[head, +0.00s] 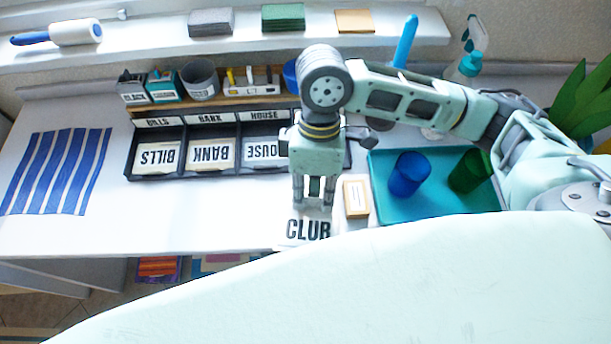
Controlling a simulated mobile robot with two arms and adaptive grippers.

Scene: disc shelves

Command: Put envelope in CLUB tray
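The white envelope marked CLUB (307,229) lies on the front part of the white desk. My pale green body covers the area just in front of it. My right gripper (314,200) points down just behind and over the envelope's far part. Its two fingers are apart, and I see nothing held between them. The black sorter (160,177) behind has compartments labelled BILLS, BANK and HOUSE, with envelopes marked BILLS (158,156), BANK (211,155) and HOUSE (262,152) in them. My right arm hides the sorter's right part, and no CLUB label shows on it. My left gripper is out of view.
A teal tray (420,207) with a blue cup (408,174) and a green cup (470,171) stands to the right. A small tan box (355,198) is beside the gripper. A blue striped cloth (57,172) lies left. The desk before the sorter is clear.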

